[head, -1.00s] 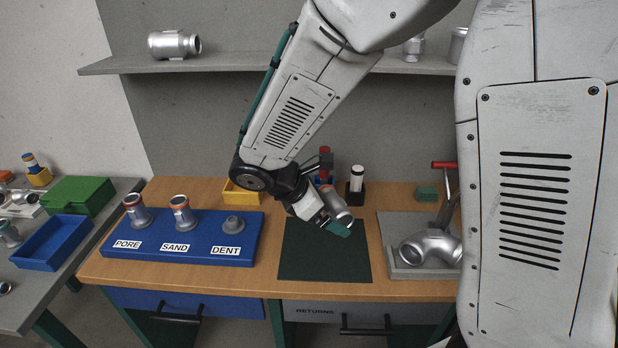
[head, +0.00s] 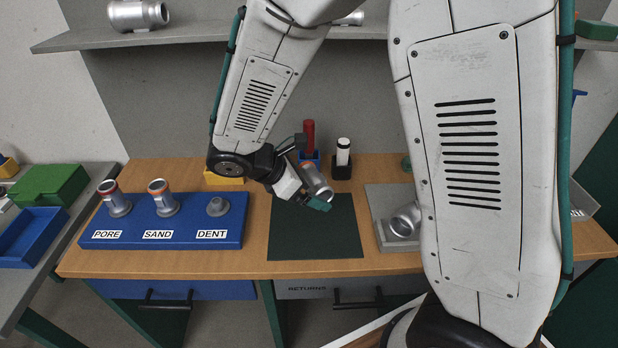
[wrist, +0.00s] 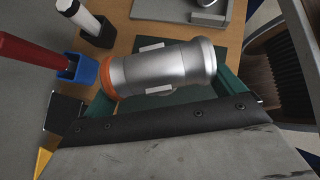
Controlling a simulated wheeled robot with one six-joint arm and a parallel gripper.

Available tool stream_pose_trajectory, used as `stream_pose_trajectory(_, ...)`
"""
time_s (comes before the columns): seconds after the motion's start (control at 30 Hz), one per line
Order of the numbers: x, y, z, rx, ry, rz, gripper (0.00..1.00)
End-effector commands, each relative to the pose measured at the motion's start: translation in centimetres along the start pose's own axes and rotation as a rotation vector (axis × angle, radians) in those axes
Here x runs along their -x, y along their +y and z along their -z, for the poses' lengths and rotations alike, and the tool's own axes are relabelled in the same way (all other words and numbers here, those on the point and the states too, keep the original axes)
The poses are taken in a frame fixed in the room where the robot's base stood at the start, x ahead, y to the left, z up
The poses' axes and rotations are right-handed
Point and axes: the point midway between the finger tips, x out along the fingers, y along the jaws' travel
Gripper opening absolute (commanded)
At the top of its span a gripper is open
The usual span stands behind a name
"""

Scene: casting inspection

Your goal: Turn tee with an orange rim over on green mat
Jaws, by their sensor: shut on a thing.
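The tee with an orange rim (wrist: 160,69) is a silver metal pipe piece. In the wrist view it lies across the view between the two green fingers of my gripper (wrist: 175,92), its orange rim to the left. In the head view the tee (head: 317,181) is tilted in my gripper (head: 312,196), over the back part of the green mat (head: 315,238). My gripper is shut on the tee. The tee's side branch is mostly hidden. I cannot tell whether it touches the mat.
A blue stand (head: 160,236) labelled PORE, SAND and DENT holds sample fittings at left. A red-handled tool in a blue holder (head: 309,150) and a white-topped marker in a black holder (head: 342,160) stand behind the mat. A grey tray (head: 385,215) with a fitting is at right.

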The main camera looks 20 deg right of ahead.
Motion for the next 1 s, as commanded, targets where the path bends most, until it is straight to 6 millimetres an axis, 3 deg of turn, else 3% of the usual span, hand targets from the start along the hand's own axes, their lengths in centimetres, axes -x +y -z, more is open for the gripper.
stream_pose_trajectory(0.5, -3.9, 0.0, 4.0, 0.002, -0.001, 0.0, 0.48)
stream_pose_trajectory(1.0, -5.0, 0.0, 5.1, 0.0, 0.0, -0.002, 0.48)
